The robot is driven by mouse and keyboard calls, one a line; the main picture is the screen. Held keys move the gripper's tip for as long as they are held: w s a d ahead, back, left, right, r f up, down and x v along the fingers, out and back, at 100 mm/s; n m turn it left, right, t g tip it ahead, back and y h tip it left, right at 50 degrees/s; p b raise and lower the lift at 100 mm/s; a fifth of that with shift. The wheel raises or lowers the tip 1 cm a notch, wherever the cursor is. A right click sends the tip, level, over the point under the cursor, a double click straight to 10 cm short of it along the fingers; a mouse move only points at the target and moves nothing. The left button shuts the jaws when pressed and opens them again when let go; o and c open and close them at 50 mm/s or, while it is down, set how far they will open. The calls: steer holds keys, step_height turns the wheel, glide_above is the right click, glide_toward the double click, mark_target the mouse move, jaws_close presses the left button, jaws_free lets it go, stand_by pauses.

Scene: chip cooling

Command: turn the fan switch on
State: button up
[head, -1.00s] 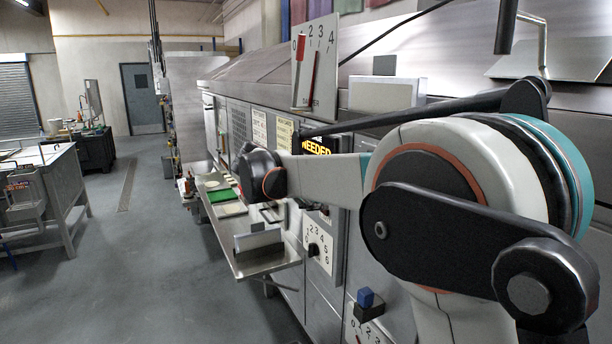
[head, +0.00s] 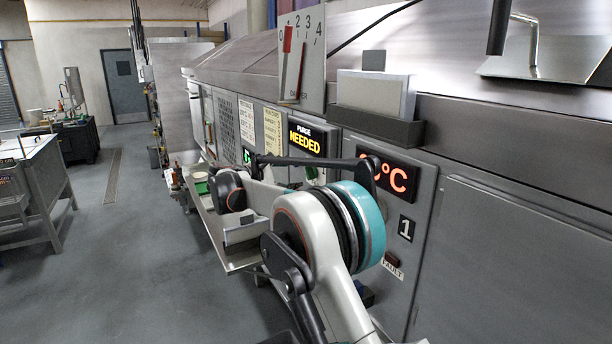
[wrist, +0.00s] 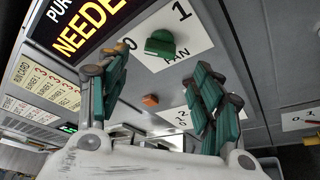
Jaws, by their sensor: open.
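The fan switch is a green knob (wrist: 160,43) on a white plate (wrist: 188,40) marked 0, 1 and FAN, just below the purge display in the wrist view. Its pointing side is hard to tell. In the head view a bit of green (head: 312,172) below the display looks like the same knob, partly hidden by my arm. My gripper (wrist: 162,75) is open and empty, with its green-padded fingers spread to either side and below the knob in the picture. No finger visibly touches the knob. In the head view my fingers are hidden by my arm.
The PURGE NEEDED display (head: 307,138) and a red °C display (head: 388,178) are on the panel. A small orange piece (wrist: 150,100) and another numbered plate (wrist: 172,119) lie below the fan plate. A lever scale (head: 301,60) stands above. The floor (head: 110,250) at left is open.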

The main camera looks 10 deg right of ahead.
steer(key=x, duration=0.8)
steer(key=shift+d, duration=0.2)
steer(key=c, duration=1.1)
